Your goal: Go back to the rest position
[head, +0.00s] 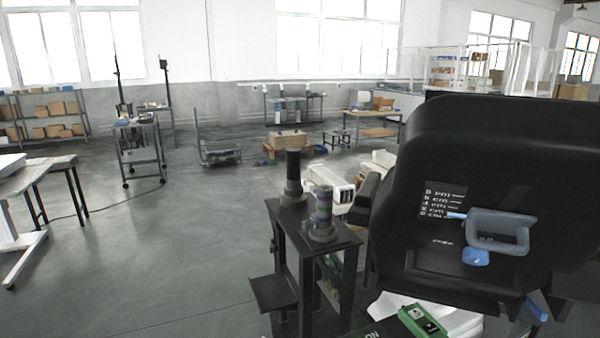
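Neither of my grippers can be made out in the head view. A large black housing (480,150) fills the right side, with white lettering and a grey loop handle (500,232) on its face. A blue part (476,257) sits just below the handle. A dark stand (310,240) is left of the housing. A black column (293,180) and a shorter banded grey column (322,215) stand upright on its top. What lies behind the housing is hidden.
A white block-like object (330,190) is behind the stand. A green item (422,320) is at the bottom edge. A table (40,175) stands at the left, a wheeled cart (140,150) farther back.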

